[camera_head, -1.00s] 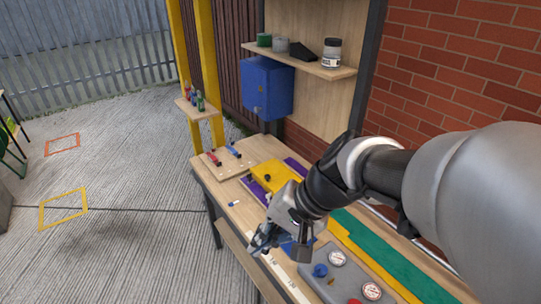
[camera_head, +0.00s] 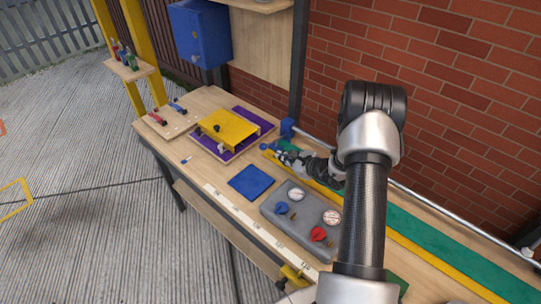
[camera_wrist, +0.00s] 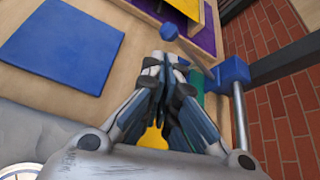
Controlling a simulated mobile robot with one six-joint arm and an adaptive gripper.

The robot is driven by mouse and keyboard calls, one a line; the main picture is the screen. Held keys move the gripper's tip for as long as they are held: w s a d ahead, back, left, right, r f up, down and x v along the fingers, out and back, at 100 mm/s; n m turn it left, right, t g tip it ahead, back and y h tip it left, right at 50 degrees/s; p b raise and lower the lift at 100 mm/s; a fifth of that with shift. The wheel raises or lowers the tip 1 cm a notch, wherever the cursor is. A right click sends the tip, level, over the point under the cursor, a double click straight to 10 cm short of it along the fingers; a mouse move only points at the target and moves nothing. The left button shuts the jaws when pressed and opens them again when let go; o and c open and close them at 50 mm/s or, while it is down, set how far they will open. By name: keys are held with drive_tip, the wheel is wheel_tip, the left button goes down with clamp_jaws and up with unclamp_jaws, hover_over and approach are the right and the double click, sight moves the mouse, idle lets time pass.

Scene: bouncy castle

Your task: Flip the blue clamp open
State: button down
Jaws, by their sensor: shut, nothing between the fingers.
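The blue clamp (camera_head: 177,107) is a small blue-handled piece on a wooden board (camera_head: 168,122) at the far left end of the bench in the head view. A similar red clamp (camera_head: 157,119) sits beside it. They are too small to tell their exact handle position. My gripper (camera_head: 272,149) is shut and empty, over the back side of the bench near the green and yellow strips, well to the right of the blue clamp. In the wrist view, my gripper's fingertips (camera_wrist: 165,64) are together. The blue clamp is not visible there.
A yellow raised plate (camera_head: 229,128) on a purple mat lies between my gripper and the clamp board. A blue block (camera_head: 288,127) holds a metal rod along the wall. A blue mat (camera_head: 251,183) and grey gauge box (camera_head: 300,220) lie nearer. A blue cabinet (camera_head: 200,33) hangs above.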

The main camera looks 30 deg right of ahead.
sight(274, 141)
drive_tip(key=shift+s+d+f+m, duration=0.15)
drive_tip(key=shift+d+f+m, duration=0.15)
drive_tip(key=shift+d+f, duration=0.3)
drive_tip(key=shift+a, duration=0.1)
drive_tip(key=b+x, duration=0.2)
drive_tip(key=x, duration=0.7)
drive_tip(key=shift+f+b, duration=0.15)
drive_tip(key=shift+b, duration=0.15)
drive_tip(key=shift+w+f, duration=0.1)
drive_tip(key=shift+w, duration=0.35)
